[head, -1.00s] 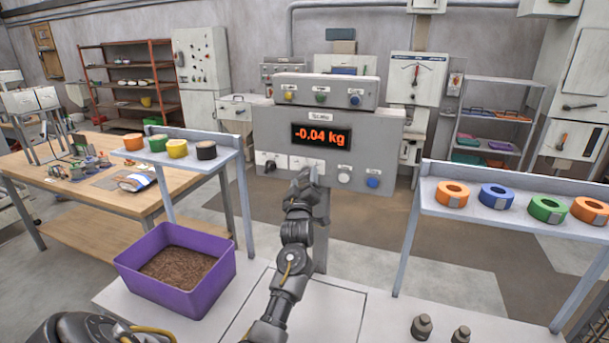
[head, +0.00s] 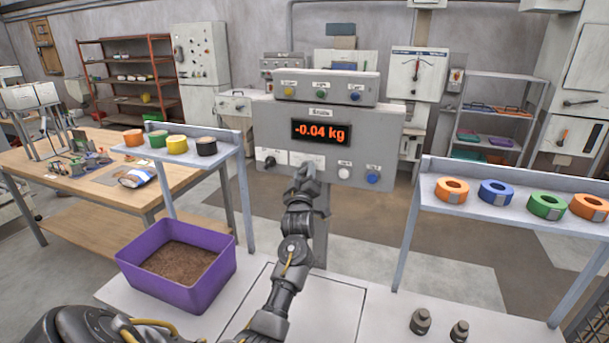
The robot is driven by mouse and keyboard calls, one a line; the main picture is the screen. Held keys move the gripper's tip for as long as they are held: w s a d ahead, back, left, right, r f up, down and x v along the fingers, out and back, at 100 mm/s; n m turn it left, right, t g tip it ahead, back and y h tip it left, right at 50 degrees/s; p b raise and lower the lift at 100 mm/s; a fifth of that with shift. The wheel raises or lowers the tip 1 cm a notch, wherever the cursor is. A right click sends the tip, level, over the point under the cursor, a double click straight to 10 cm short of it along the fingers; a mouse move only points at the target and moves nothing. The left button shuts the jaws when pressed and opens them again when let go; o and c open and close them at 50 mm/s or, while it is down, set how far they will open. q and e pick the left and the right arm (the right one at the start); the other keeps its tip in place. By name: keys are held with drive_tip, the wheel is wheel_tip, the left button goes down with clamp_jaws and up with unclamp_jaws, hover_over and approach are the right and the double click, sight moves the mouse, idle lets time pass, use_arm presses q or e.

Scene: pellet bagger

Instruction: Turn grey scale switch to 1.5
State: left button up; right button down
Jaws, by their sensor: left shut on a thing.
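The grey scale box (head: 388,140) stands at the centre, and its display (head: 321,132) reads -0.04 kg in orange. My left gripper (head: 304,170) is at the lower front of the box, shut on the grey scale switch, which the fingers hide. I cannot read the switch's setting. A white label plate (head: 306,159) shows partly behind the fingers. A black knob (head: 269,162) is left of the gripper; a white button (head: 344,171) and a blue button (head: 373,177) are to its right. My right gripper is not in view.
A purple bin (head: 190,290) of brown pellets stands on the white bench at left. Shelves with tape rolls flank the box: the left shelf (head: 190,148) and the right shelf (head: 520,215). Two dark weights (head: 421,321) (head: 459,331) stand at the front right. The bench middle is clear.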

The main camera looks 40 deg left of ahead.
use_arm(q)
drive_tip(key=n+g, duration=0.1)
drive_tip(key=n, duration=0.1)
drive_tip(key=n+g, duration=0.1)
drive_tip(key=n, duration=0.2)
drive_tip(key=shift+d+r+n+g+y, duration=0.1)
drive_tip(key=shift+n+g+y, duration=0.2)
drive_tip(key=shift+y, duration=0.1)
drive_tip(key=n, duration=0.2)
drive_tip(key=n+g, duration=0.1)
drive_tip(key=n, duration=0.1)
drive_tip(key=shift+r+n+g+h, duration=0.1)
drive_tip(key=shift+n+g+h, duration=0.2)
drive_tip(key=shift+n, duration=0.1)
drive_tip(key=o, duration=1)
